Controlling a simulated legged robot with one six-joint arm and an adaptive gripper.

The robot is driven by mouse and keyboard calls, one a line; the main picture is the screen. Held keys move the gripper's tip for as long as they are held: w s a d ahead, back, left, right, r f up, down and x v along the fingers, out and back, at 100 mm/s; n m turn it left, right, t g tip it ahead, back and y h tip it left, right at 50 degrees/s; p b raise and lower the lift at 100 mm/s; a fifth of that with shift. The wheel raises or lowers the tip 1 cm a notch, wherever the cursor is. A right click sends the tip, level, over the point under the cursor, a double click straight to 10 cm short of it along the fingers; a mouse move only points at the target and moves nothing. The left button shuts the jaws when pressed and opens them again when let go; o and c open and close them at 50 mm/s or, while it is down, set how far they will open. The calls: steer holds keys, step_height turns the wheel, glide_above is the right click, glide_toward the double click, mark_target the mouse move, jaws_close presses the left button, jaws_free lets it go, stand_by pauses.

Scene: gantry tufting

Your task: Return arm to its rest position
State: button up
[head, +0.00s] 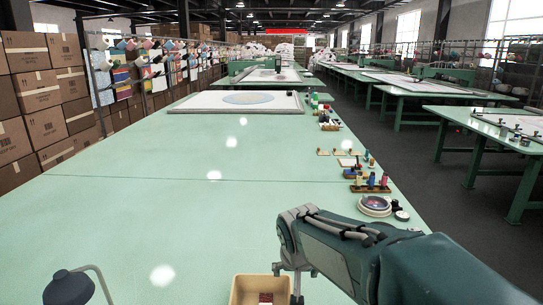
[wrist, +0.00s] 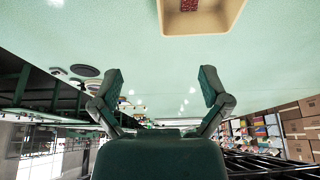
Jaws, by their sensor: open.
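My arm reaches in from the right in the head view and bends down at its end. My gripper (wrist: 160,76) is open in the wrist view, its two fingers wide apart with nothing between them. In the head view its end (head: 288,280) hangs by the right side of a tan tray, partly covering it. The tray (head: 239,288) is at the bottom edge of the picture. A small dark red piece (head: 266,298) lies inside it. In the wrist view, which is upside down, the tray (wrist: 232,12) is at the top, beyond the fingertips, with the red piece (wrist: 188,4) in it.
The long green table (head: 150,190) is mostly clear. Its right edge holds spools (head: 372,180), a round dish (head: 375,205) and small tools. A framed panel (head: 235,102) lies farther back. A dark lamp (head: 68,288) stands at bottom left. Cartons (head: 40,95) are stacked beyond the left edge.

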steer(key=s+d+r, duration=0.1)
steer(key=s+d, duration=0.4)
steer(key=s, duration=0.5)
steer(key=s+d+r, duration=0.1)
steer(key=s+d, duration=0.4)
steer(key=s, duration=0.6)
steer(key=shift+s+d+r+t, duration=0.2)
steer(key=shift+s+r+t, duration=0.05)
steer(key=shift+r+t, duration=0.15)
